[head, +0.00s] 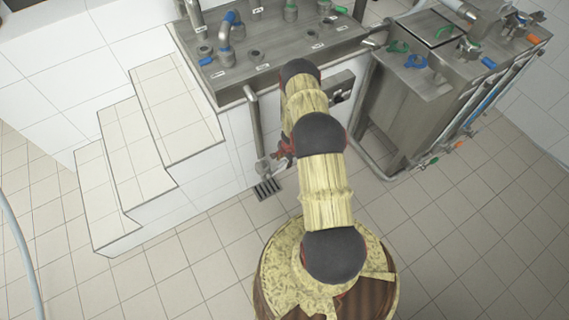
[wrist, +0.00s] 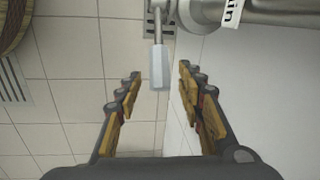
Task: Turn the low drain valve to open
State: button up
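The low drain valve's grey lever (wrist: 159,66) shows in the wrist view, pointing toward me from the valve body at the top. A white label (wrist: 232,12) ending in "in" is on the metal pipe (wrist: 275,12) beside it. My gripper (wrist: 160,78) is open, one finger to each side of the lever's end, with a visible gap on both sides. In the head view my gripper (head: 285,150) is low by the drain pipe (head: 255,125), partly hidden by my arm. The lever cannot be made out there.
A floor drain grate (head: 267,188) lies below the pipe. White tiled steps (head: 150,150) stand left, and a steel counter (head: 260,55) with other valves is above. A steel tank unit (head: 410,95) stands right. The tiled floor in front is clear.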

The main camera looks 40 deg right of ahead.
jog(key=shift+f, duration=0.45)
jog(key=shift+w, duration=0.1)
grip_shut()
dwell(0.6)
